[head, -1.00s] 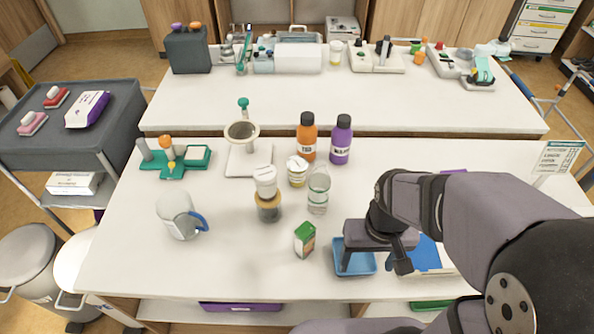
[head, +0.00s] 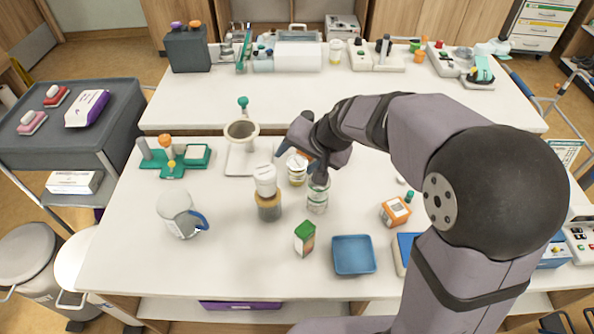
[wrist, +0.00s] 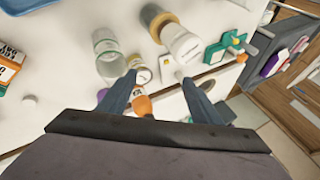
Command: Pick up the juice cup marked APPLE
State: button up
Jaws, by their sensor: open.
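A small pale cup with a yellowish band (head: 297,171) stands mid-table in the head view. It may be the juice cup, but I cannot read APPLE on it. It also shows in the wrist view (wrist: 144,74), near the left fingertip. My gripper (head: 301,164) is open and empty, close above and behind this cup. In the wrist view its two fingers (wrist: 158,78) are spread wide, with the orange bottle (wrist: 142,104) showing between them. In the head view my gripper mostly hides that bottle and the purple one.
A clear jar (head: 317,196) stands close to the cup's right. A white-topped amber container (head: 268,206) stands to its left. A green-topped carton (head: 305,238), blue tray (head: 354,254) and orange box (head: 395,211) are nearer. A white jug (head: 176,213) stands left.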

jog(key=w+d+r+m+g+y+b, duration=0.2)
jog(key=w+d+m+y+b, duration=0.4)
jog(key=w, duration=0.4)
jog(key=m+y+b, duration=0.3)
jog(key=m+b, duration=0.2)
jog(key=m, duration=0.6)
send_near(300, 163)
jog(key=shift+x, duration=3.5)
jog(key=shift+w+a+f+p, duration=0.15)
jog(key=shift+a+f+p, duration=0.15)
jog(key=shift+a, duration=0.25)
jog(key=c, duration=1)
jog(key=shift+o, duration=0.2)
jog(key=shift+r, duration=0.1)
